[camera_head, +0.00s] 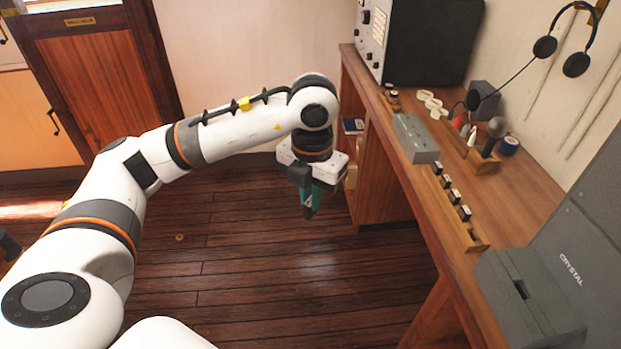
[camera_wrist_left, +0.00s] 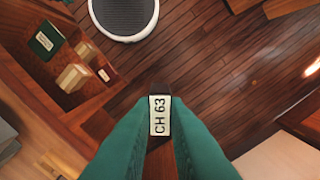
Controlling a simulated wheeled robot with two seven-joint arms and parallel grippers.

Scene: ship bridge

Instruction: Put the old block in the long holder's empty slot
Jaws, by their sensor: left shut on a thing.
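My left gripper (camera_head: 311,205) hangs over the floor, left of the desk, with its teal fingers pointing down. It is shut on a block (camera_wrist_left: 159,116) with a white label reading "CH 63"; the label shows between the fingertips in the left wrist view. In the head view the fingers mostly hide this block. The long holder (camera_head: 479,246) is a wooden strip along the desk's near edge. Several small black blocks with white labels (camera_head: 455,196) stand in it. Its end nearest the camera looks bare of blocks. The right gripper is not in view.
A grey box (camera_head: 415,138) stands beyond the holder, and a grey machine marked "CRYSTAL" (camera_head: 530,295) stands near its close end. A wooden stand (camera_head: 483,164) with a microphone is behind it. The desk side and its open shelf (camera_head: 353,126) are right of my gripper. The floor is mostly clear.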

